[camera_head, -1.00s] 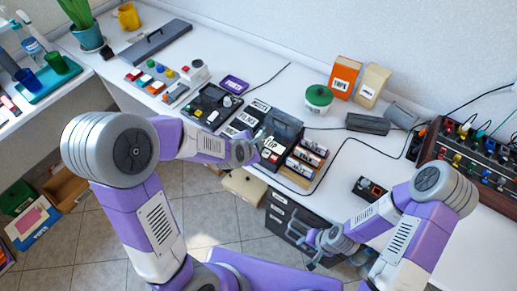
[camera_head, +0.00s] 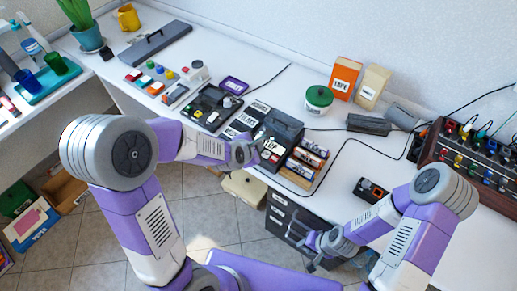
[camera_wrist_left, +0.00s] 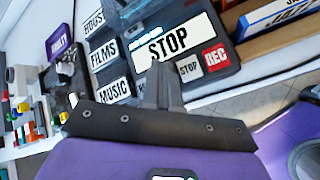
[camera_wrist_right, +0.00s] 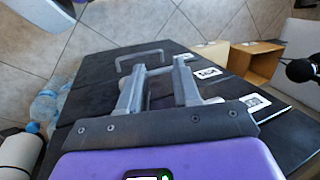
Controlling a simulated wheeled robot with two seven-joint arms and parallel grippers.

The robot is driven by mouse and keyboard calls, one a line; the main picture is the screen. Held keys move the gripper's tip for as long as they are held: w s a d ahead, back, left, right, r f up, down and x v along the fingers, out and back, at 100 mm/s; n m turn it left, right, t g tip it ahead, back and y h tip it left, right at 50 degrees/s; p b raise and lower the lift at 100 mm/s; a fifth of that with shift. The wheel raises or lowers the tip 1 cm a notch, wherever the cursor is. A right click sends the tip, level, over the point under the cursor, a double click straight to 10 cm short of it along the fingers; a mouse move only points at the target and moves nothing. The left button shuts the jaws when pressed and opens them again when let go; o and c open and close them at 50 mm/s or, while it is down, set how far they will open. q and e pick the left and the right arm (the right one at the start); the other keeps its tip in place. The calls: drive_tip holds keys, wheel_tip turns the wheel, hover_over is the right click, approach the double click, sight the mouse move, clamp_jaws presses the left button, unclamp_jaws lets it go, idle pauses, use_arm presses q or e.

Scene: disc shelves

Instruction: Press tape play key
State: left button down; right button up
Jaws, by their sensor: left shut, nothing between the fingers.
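The dark tape deck (camera_head: 284,127) stands on the white desk near its front edge. In the left wrist view its large white STOP label (camera_wrist_left: 180,38) faces me. Below it are a small STOP key (camera_wrist_left: 189,68) and a red REC key (camera_wrist_left: 215,57). Another pale key, partly hidden, shows left of my fingers; I cannot read its label. My left gripper (camera_wrist_left: 163,77) is shut and empty, its tips over the deck's front key row; contact cannot be told. It also shows in the head view (camera_head: 254,152). My right gripper (camera_wrist_right: 160,82) is open and empty, beside the dark drawer unit.
FILMS (camera_wrist_left: 103,55) and MUSIC (camera_wrist_left: 114,90) labels lie left of the deck. Several cassettes (camera_head: 308,155) stand in a wooden rack to its right. The dark drawer unit (camera_head: 287,215) is below the desk.

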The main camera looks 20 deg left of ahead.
use_arm(q)
drive_tip(key=shift+f, duration=0.1)
idle(0.5)
drive_tip(key=shift+r+p, duration=0.55)
drive_tip(key=shift+r, duration=0.3)
wheel_tip(320, 180, up, 5)
drive_tip(key=p, duration=0.4)
idle(0.6)
